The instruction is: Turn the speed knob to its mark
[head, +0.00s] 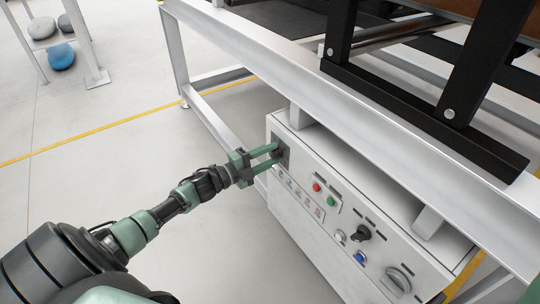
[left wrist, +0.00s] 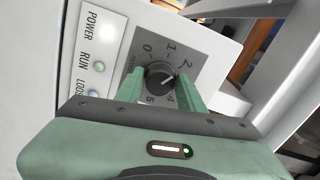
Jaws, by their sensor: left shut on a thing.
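The speed knob (left wrist: 158,75) is a dark round knob on a grey dial plate (left wrist: 190,47) with printed numbers from 0 to 5. A light pointer line on it points to the upper right, between the 2 and the 4. My left gripper (left wrist: 162,84) has one green finger on each side of the knob and is shut on it. In the head view my left gripper (head: 278,154) reaches the upper left end of the white control panel (head: 300,245). Its fingers partly cover the knob there. A separate target mark cannot be made out.
Red (head: 317,187) and green (head: 332,202) buttons, a black knob (head: 359,234), a blue button (head: 360,257) and a grey rotary switch (head: 397,279) are on the panel. A white frame beam (head: 330,100) runs above it.

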